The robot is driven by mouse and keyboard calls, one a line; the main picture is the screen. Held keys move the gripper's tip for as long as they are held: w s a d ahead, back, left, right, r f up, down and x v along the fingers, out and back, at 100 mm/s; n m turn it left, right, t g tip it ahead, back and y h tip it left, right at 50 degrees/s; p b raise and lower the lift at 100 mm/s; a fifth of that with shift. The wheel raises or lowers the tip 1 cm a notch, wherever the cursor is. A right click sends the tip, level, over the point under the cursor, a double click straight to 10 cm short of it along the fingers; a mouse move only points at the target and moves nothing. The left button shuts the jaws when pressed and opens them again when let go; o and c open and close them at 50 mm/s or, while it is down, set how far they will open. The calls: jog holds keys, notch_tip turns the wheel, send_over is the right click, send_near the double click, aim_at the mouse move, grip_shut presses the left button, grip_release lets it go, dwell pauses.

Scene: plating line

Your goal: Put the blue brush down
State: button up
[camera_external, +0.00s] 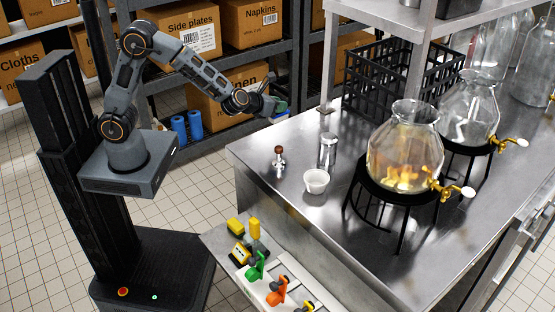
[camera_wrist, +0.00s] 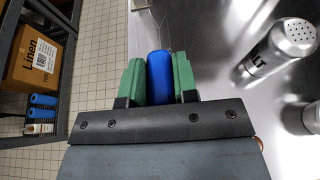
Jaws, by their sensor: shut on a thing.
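My gripper (camera_external: 280,107) is at the back left edge of the steel counter (camera_external: 262,144). In the wrist view, its two green finger pads (camera_wrist: 159,80) are shut on the blue brush (camera_wrist: 160,72), one on each side. Only a rounded blue part of the brush shows; the rest is hidden below the fingers and gripper body. In the external view the brush is mostly hidden by my gripper. I cannot tell whether the brush touches the counter.
A metal shaker (camera_wrist: 284,48) stands on the counter, right of my gripper in the wrist view. A wooden-knobbed tool (camera_external: 279,162), white cup (camera_external: 316,181), black crate (camera_external: 384,82) and glass dispenser (camera_external: 404,150) also stand there. Shelves of boxes (camera_external: 190,32) are behind.

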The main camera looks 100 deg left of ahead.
jog(key=w+f, duration=0.2)
jog(key=f, duration=0.1)
jog(key=w+a+f, duration=0.1)
jog(key=w+f, duration=0.1)
jog(key=f, duration=0.1)
jog(key=shift+w+a, duration=0.15)
jog(key=shift+w, duration=0.25)
jog(key=shift+f+p, duration=0.65)
jog(key=shift+f, duration=0.8)
jog(key=shift+f, duration=0.15)
jog(key=o, duration=0.9)
jog(key=shift+o, duration=0.2)
